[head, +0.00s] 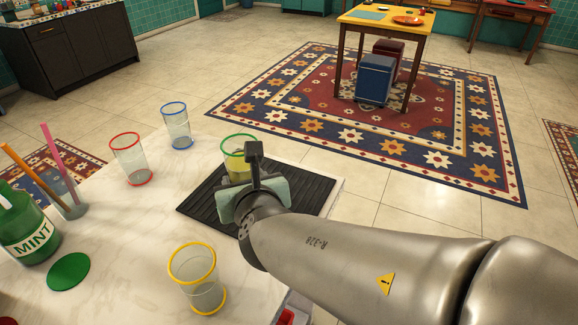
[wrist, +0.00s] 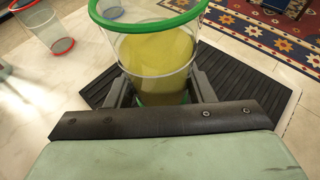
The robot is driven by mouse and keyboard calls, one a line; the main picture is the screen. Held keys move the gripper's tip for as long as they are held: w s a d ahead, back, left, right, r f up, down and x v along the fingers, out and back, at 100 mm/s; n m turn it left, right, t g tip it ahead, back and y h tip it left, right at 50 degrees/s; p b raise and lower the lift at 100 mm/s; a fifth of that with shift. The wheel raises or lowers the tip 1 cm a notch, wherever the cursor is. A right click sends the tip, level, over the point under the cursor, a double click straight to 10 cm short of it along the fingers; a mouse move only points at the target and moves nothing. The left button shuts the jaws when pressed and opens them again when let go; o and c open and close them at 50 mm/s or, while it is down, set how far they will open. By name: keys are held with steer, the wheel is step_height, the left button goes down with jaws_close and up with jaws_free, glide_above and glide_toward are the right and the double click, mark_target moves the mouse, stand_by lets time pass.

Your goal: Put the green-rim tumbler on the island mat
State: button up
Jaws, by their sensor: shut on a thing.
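The green-rim tumbler (wrist: 155,55) is clear, with a green rim and something yellow-green inside. My gripper (wrist: 160,92) is shut on its lower part, with one finger on each side. In the head view the tumbler (head: 236,157) is upright and partly hidden behind my gripper (head: 250,185). The island mat (head: 305,187) is black and ribbed, on the white marble counter. The tumbler is over the mat in both views. I cannot tell whether its base touches the mat.
A red-rim tumbler (head: 131,160), a blue-rim tumbler (head: 176,128) and a yellow-rim tumbler (head: 196,280) stand on the counter. A green MINT jar (head: 27,235), a green disc (head: 68,271) and a holder with sticks (head: 72,207) are at left. The counter's edge runs just right of the mat.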

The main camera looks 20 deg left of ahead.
steer(key=shift+w+a+f, duration=0.1)
steer(key=shift+w+f, duration=0.3)
steer(key=shift+f, duration=0.1)
steer(key=shift+w+a+f+b, duration=0.1)
steer(key=shift+w+f+b, duration=0.05)
steer(key=shift+f+b, duration=0.7)
steer(key=shift+w+f+b, duration=0.15)
steer(key=shift+f+b, duration=0.45)
steer(key=shift+f, duration=0.35)
steer(key=shift+f+b, duration=0.25)
steer(key=shift+b, duration=0.1)
steer(key=o, duration=1)
steer(key=shift+r, duration=0.1)
